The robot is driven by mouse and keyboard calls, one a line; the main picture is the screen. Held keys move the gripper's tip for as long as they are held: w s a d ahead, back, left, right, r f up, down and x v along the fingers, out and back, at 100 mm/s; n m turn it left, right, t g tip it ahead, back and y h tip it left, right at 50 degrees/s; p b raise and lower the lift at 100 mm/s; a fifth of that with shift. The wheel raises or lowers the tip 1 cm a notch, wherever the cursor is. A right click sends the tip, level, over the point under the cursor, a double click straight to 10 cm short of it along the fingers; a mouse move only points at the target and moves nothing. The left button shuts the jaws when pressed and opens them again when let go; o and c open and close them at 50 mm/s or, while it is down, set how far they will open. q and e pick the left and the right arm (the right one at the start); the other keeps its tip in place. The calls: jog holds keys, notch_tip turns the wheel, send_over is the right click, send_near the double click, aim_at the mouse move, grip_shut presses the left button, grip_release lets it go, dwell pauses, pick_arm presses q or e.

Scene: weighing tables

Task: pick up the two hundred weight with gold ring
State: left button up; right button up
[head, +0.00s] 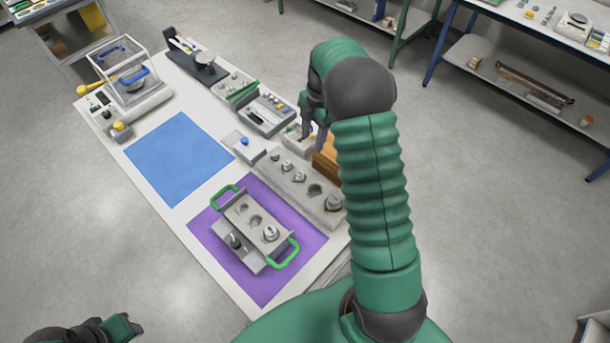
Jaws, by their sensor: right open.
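Several silver knobbed weights stand in a long grey block (307,193). The largest weight (334,203) is at its near right end, beside my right forearm. Another silver weight (271,233) stands in a grey tray with green handles (243,209). I cannot make out markings or a gold ring on any weight, so I cannot tell which is the two hundred. My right gripper (312,140) is open, pointing down beyond the block, near a small white container (297,141). Its fingers are partly hidden by my wrist. My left gripper (118,328) is at the bottom left edge, partly cut off.
The tray sits on a purple mat (283,287); a blue mat (180,158) lies bare. A brown wooden box (327,160) is partly behind my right arm. A clear balance case (121,73) and a grey box of small parts (264,116) stand farther back.

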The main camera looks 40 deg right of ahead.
aim_at(301, 173)
jog(key=a+f, duration=0.2)
jog(key=f, duration=0.1)
jog(key=a+f+p, duration=0.1)
jog(key=a+f, duration=0.2)
jog(key=shift+a+f, duration=0.35)
jog(key=shift+f, duration=0.25)
jog(key=f, duration=0.2)
jog(key=d+f+p, duration=0.1)
jog(key=f, duration=0.1)
jog(key=d+f+p, duration=0.1)
jog(key=f, duration=0.1)
jog(key=shift+w+f, duration=0.15)
jog(key=shift+f, duration=0.2)
jog(key=shift+a+r, duration=0.2)
jog(key=shift+a, duration=0.35)
jog(key=shift+c, duration=0.2)
jog(key=shift+a+r, duration=0.2)
jog(key=shift+a, duration=0.3)
jog(key=c, duration=0.7)
jog(key=shift+d, duration=0.15)
jog(key=shift+c, duration=1.3)
pick_arm(q)
jog(key=shift+s+a+r, duration=0.15)
jog(key=shift+a+r, duration=1.3)
pick_arm(e)
jog(key=shift+d+f, duration=0.1)
jog(key=shift+d, duration=0.3)
grip_shut()
